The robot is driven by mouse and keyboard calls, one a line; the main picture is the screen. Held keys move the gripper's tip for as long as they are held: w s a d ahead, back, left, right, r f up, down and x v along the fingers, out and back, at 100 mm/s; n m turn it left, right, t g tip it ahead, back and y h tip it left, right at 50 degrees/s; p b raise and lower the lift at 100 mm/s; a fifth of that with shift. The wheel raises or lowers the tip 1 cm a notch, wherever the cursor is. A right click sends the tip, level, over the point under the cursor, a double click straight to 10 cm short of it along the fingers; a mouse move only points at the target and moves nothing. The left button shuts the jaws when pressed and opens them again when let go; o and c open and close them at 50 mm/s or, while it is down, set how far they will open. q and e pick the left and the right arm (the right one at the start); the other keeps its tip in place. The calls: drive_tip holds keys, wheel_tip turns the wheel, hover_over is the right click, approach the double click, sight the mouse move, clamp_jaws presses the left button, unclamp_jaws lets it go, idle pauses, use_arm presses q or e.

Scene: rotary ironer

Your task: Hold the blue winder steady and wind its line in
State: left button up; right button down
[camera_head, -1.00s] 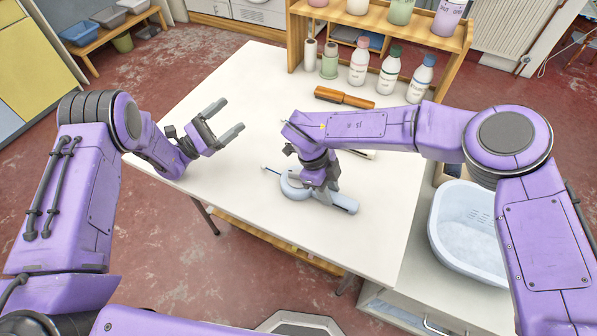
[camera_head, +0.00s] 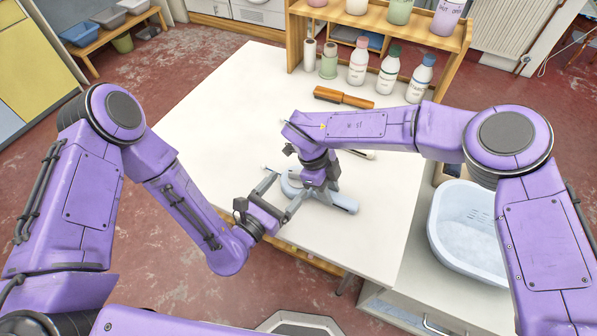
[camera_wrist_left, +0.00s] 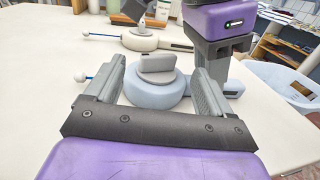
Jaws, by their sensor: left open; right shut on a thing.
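The blue winder (camera_head: 345,203) lies on the white table, its round drum partly hidden under my right gripper in the head view. In the left wrist view the drum (camera_wrist_left: 155,92) has a grey knob (camera_wrist_left: 157,65) on top. My right gripper (camera_head: 320,183) is shut on the winder's handle. My left gripper (camera_head: 289,186) is open at the winder's near left side. In the left wrist view its fingers (camera_wrist_left: 160,80) point toward the drum, one to each side, with the knob beyond; contact is unclear.
A second, pale winder (camera_wrist_left: 140,38) lies behind the blue one, mostly hidden by my right arm in the head view. A brown-handled brush (camera_head: 343,97) and several bottles (camera_head: 390,72) stand farther back. A pale basin (camera_head: 465,235) is at right. The table's left part is clear.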

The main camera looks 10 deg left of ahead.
sight(296, 175)
use_arm(q)
drive_tip(key=x, duration=0.6)
drive_tip(key=shift+w, duration=0.1)
drive_tip(key=c, duration=1)
idle(0.5)
drive_tip(key=o, duration=1)
drive_tip(key=shift+a, duration=0.1)
drive_tip(key=v, duration=1.2)
drive_tip(key=shift+f, duration=0.1)
